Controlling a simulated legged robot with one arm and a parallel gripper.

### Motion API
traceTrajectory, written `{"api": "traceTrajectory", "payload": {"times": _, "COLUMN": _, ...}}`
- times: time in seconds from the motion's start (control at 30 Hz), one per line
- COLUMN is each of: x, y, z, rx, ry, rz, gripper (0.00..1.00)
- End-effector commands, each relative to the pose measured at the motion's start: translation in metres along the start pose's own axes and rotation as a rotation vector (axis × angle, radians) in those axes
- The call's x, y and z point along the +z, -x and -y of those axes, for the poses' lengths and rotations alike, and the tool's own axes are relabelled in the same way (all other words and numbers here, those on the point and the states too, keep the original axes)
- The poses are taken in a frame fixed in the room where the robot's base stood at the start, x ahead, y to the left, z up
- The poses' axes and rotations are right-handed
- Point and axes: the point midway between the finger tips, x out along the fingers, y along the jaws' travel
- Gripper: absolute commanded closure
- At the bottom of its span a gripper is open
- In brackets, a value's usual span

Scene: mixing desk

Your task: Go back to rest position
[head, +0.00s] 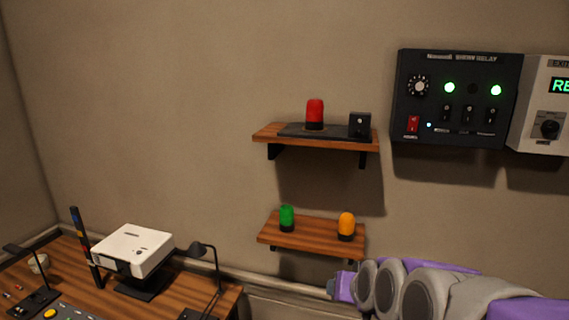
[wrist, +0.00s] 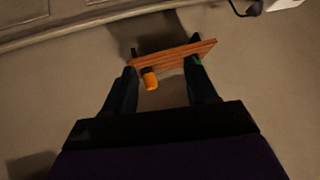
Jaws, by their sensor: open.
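My gripper (wrist: 160,88) shows in the wrist view with its two dark fingers spread apart and nothing between them. Past the fingertips is the lower wooden shelf (wrist: 172,55), which appears upside down there, with the orange beacon (wrist: 150,80) by one finger and a bit of the green beacon (wrist: 198,61) by the other. In the head view my purple and grey arm (head: 420,288) reaches in at the lower right, in front of the wall and below the lower shelf. The fingers cannot be made out in the head view.
The upper shelf (head: 264,133) holds a red beacon (head: 315,113) and a small black box (head: 360,125). A black relay panel (head: 455,98) and a grey exit panel (head: 545,105) hang at right. A desk (head: 75,268) at lower left bears a white projector (head: 132,248) and a lamp (head: 205,252).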

Motion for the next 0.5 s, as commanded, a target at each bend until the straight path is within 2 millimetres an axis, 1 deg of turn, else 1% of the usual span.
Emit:
{"api": "traceTrajectory", "payload": {"times": 0.03, "x": 0.035, "y": 0.001, "z": -0.002, "rx": 0.01, "ry": 0.021, "rz": 0.082, "gripper": 0.43}}
{"api": "traceTrajectory", "payload": {"times": 0.07, "x": 0.055, "y": 0.003, "z": -0.004, "rx": 0.018, "ry": 0.031, "rz": 0.14, "gripper": 0.43}}
{"api": "traceTrajectory", "payload": {"times": 0.1, "x": 0.083, "y": 0.007, "z": -0.007, "rx": 0.029, "ry": 0.045, "rz": 0.214, "gripper": 0.43}}
{"api": "traceTrajectory", "payload": {"times": 0.17, "x": 0.124, "y": 0.016, "z": -0.013, "rx": 0.047, "ry": 0.065, "rz": 0.327, "gripper": 0.43}}
{"api": "traceTrajectory", "payload": {"times": 0.2, "x": 0.15, "y": 0.023, "z": -0.017, "rx": 0.06, "ry": 0.076, "rz": 0.399, "gripper": 0.43}}
{"api": "traceTrajectory", "payload": {"times": 0.27, "x": 0.187, "y": 0.035, "z": -0.024, "rx": 0.081, "ry": 0.089, "rz": 0.508, "gripper": 0.43}}
{"api": "traceTrajectory", "payload": {"times": 0.3, "x": 0.209, "y": 0.044, "z": -0.029, "rx": 0.096, "ry": 0.097, "rz": 0.572, "gripper": 0.43}}
{"api": "traceTrajectory", "payload": {"times": 0.4, "x": 0.257, "y": 0.068, "z": -0.041, "rx": 0.13, "ry": 0.108, "rz": 0.719, "gripper": 0.43}}
{"api": "traceTrajectory", "payload": {"times": 0.5, "x": 0.288, "y": 0.086, "z": -0.049, "rx": 0.155, "ry": 0.113, "rz": 0.824, "gripper": 0.43}}
